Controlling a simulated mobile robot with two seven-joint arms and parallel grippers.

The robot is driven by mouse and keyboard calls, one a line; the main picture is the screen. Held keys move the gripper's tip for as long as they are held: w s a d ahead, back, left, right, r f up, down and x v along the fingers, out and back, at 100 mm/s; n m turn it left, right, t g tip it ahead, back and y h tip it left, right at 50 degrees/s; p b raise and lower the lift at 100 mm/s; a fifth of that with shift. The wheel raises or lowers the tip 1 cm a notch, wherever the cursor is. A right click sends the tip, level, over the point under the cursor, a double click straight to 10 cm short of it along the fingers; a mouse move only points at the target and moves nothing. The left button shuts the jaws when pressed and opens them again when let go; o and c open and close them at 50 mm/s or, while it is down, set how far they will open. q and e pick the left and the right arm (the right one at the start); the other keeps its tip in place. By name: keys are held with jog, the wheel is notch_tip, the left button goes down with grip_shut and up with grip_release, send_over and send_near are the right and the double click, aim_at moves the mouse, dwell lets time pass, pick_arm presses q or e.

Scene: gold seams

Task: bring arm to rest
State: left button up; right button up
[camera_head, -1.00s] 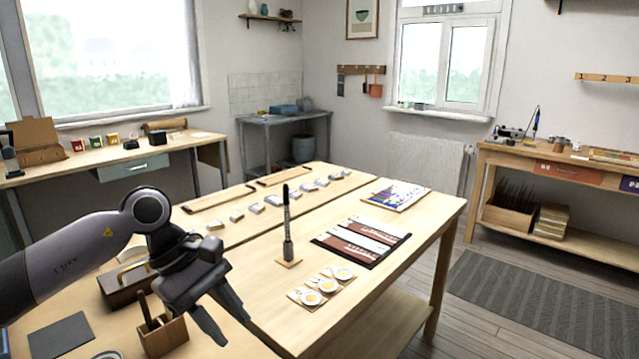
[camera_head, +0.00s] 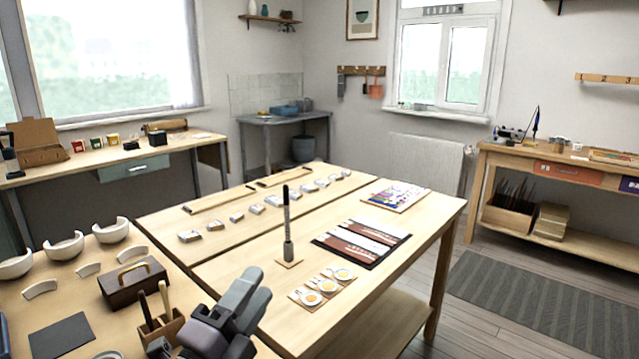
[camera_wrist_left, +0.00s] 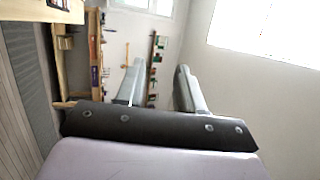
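My left gripper (camera_head: 254,284) is at the bottom of the head view, in front of the near edge of the long table. Its grey fingers point up and to the right. In the left wrist view the two fingers (camera_wrist_left: 160,68) stand apart with nothing between them, and the room wall shows beyond. My right gripper is in neither view.
A wooden holder with tools (camera_head: 160,331) stands close left of the gripper. Behind it are a dark box with a brass handle (camera_head: 133,283) and white broken bowls (camera_head: 64,247). The long table (camera_head: 235,264) carries an upright pen stand (camera_head: 288,249) and a tray of small dishes (camera_head: 322,287).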

pick_arm(q)
jog(key=s+a+f+n+g+y, duration=0.3)
jog(key=a+f+n+y, duration=0.15)
jog(key=f+n, duration=0.3)
jog(key=s+a+f+n+g+y, duration=0.35)
jog(key=a+f+n, duration=0.2)
jog(key=f, duration=0.25)
jog(key=s+a+f+n+g, duration=0.2)
jog(key=s+f+n+g, duration=0.25)
jog(key=s, duration=0.55)
jog(key=s+a+f+n+g, duration=0.25)
jog(key=s+f+g, duration=0.3)
jog(key=s, duration=0.45)
jog(key=w+d+f+t+h, duration=0.1)
jog(key=w+d+f+t, duration=0.2)
jog(key=w+f+t, duration=0.4)
jog(key=shift+d+f+t+p, duration=0.3)
jog(key=shift+f+t+p, duration=0.1)
jog(key=shift+f, duration=0.4)
